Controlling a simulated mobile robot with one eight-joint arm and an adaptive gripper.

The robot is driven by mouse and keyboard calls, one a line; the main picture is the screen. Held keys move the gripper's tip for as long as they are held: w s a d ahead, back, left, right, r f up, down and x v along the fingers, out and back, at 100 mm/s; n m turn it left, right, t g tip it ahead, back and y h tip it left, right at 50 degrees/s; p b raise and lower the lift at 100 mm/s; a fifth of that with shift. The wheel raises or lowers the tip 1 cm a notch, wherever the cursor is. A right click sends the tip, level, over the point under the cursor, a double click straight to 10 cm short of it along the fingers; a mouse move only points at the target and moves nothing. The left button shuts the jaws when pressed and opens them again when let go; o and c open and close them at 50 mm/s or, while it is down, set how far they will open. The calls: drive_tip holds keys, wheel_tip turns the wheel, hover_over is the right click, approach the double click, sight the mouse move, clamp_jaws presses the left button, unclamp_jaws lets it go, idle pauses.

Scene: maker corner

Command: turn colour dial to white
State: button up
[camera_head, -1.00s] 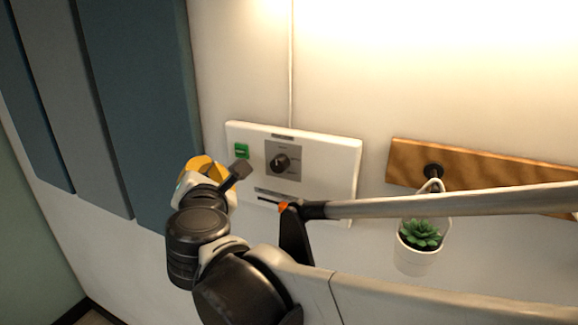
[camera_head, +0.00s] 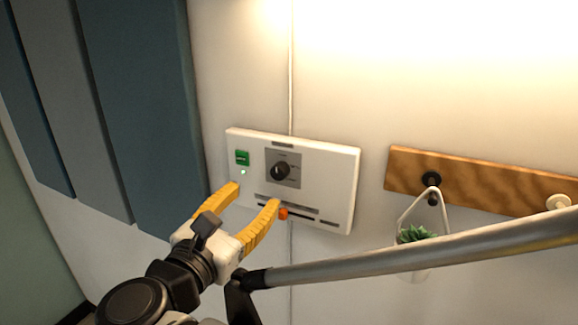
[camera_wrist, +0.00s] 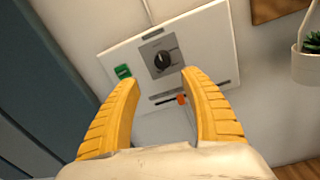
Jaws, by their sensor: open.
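The colour dial (camera_head: 281,171) is a dark round knob on a grey square plate, in the upper middle of a white wall panel (camera_head: 330,185). In the wrist view the dial (camera_wrist: 162,60) shows beyond and between the fingertips. The lettering around it is too small to read. My gripper (camera_head: 257,195) has two yellow fingers spread apart, below and to the left of the dial. It is open and empty, and the dial is not between its fingers.
The panel also has a green switch (camera_head: 242,158) at its upper left and an orange slider knob (camera_head: 283,213) on a slot below. A wooden hook rail (camera_head: 480,185) with a hanging potted plant (camera_head: 417,234) is to the right. Dark wall panels stand left.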

sight(277, 175)
drive_tip(key=x, duration=0.3)
drive_tip(key=p+x, duration=0.1)
drive_tip(key=x, duration=0.3)
drive_tip(key=p+x, duration=0.1)
drive_tip(key=x, duration=0.2)
drive_tip(key=shift+w+d, duration=0.25)
drive_tip(key=shift+d, duration=0.2)
clamp_jaws()
